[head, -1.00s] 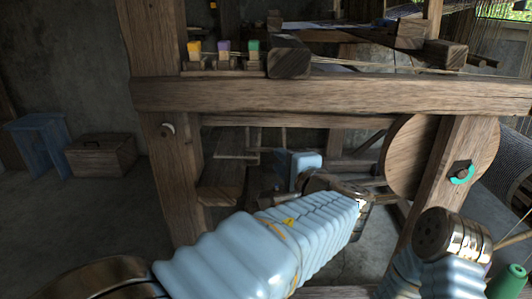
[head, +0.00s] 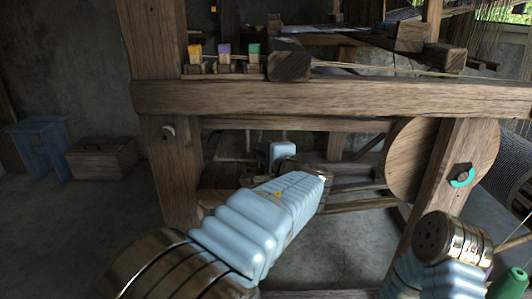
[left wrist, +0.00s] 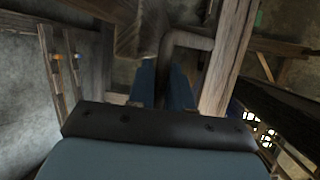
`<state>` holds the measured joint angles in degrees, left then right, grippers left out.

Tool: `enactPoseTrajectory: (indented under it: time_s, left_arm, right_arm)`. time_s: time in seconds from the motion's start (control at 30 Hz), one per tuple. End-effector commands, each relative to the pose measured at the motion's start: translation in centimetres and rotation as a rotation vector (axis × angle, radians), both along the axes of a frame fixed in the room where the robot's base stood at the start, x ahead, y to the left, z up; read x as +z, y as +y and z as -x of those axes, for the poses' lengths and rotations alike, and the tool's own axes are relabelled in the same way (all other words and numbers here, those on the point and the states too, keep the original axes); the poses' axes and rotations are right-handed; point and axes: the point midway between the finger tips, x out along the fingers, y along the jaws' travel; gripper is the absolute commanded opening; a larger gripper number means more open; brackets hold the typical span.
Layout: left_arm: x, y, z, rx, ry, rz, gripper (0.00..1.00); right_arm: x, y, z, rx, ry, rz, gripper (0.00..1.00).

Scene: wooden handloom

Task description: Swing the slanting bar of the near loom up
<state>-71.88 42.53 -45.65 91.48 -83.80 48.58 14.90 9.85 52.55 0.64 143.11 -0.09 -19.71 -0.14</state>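The near loom is a dark wooden frame with a thick front beam (head: 330,97). A slanting post (head: 437,165) with a teal crescent shows at its right; I cannot tell for sure which piece is the slanting bar. My left gripper (head: 282,152) reaches under the front beam, its tip small and partly hidden by my arm. In the left wrist view, my left gripper's blue fingers (left wrist: 162,84) stand apart with a bent grey-brown bar (left wrist: 186,40) running down between them. I cannot tell whether they press on it. My right gripper is not in view.
A round wooden disc (head: 408,160) stands behind the slanting post. Coloured blocks sit on a ledge above the beam, including a purple one (head: 224,49). A blue stool (head: 42,145) and wooden chest (head: 100,157) stand at the left wall. A green cone (head: 510,281) is lower right.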

Motion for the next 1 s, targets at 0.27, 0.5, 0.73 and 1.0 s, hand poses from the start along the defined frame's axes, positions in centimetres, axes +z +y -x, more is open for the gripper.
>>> enactPoseTrajectory:
  time_s: [0.27,0.5,0.73,1.0]
  left_arm:
    - [0.0,0.0,0.0,0.0,0.0,0.0,0.0]
    - [2.3,-0.6,0.0,0.0,-0.003,0.11,0.0]
    - [3.2,-1.0,0.0,-0.002,-0.001,0.159,0.0]
    - [3.3,-1.0,0.0,-0.003,-0.003,0.157,0.25]
  right_arm:
    - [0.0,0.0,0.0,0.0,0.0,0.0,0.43]
    - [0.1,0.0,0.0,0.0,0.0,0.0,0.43]
    - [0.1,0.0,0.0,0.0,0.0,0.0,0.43]
    - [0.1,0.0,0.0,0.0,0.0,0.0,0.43]
